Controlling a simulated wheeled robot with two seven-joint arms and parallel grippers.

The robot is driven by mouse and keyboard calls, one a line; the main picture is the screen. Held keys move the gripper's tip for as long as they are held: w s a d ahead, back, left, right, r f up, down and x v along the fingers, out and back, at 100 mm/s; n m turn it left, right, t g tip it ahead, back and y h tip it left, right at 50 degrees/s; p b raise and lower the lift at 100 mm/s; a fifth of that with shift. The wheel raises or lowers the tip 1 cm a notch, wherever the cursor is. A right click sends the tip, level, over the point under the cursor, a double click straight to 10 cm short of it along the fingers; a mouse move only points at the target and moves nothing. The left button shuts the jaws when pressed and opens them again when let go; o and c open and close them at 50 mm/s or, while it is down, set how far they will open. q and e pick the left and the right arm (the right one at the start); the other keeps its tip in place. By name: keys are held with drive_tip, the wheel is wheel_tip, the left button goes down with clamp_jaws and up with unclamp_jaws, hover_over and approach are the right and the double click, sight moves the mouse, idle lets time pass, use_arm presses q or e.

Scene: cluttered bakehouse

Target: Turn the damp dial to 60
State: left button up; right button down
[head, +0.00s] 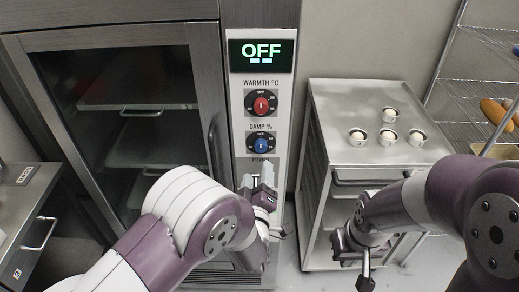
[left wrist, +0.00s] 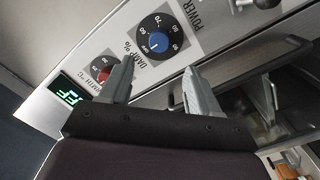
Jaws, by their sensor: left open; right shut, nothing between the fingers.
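The blue damp dial (head: 263,140) sits on the light control panel (head: 240,165), below the red warmth dial (head: 262,103). In the left wrist view the damp dial (left wrist: 158,43) shows its blue knob with a small white mark that seems to point near OFF; the exact setting is hard to read. My left gripper (head: 260,182) is just below the damp dial in the head view. In the left wrist view its two fingers (left wrist: 158,85) are apart with nothing between them, and the dial lies beyond their tips. My right gripper (head: 361,260) is shut and empty, low before the steel cabinet.
The green display (head: 262,52) reads OFF. A glass-doored cabinet (head: 110,110) with a vertical handle stands left of the panel. A steel cabinet (head: 350,100) carries several round cups with pale pieces. A wire rack (head: 470,90) with bread is at far right.

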sight(260, 148)
use_arm(q)
drive_tip(key=w+p, duration=0.2)
drive_tip(key=w, duration=0.7)
drive_tip(key=shift+d+p, duration=0.2)
drive_tip(key=shift+p, duration=0.15)
drive_tip(key=shift+r, duration=0.1)
drive_tip(key=c, duration=1)
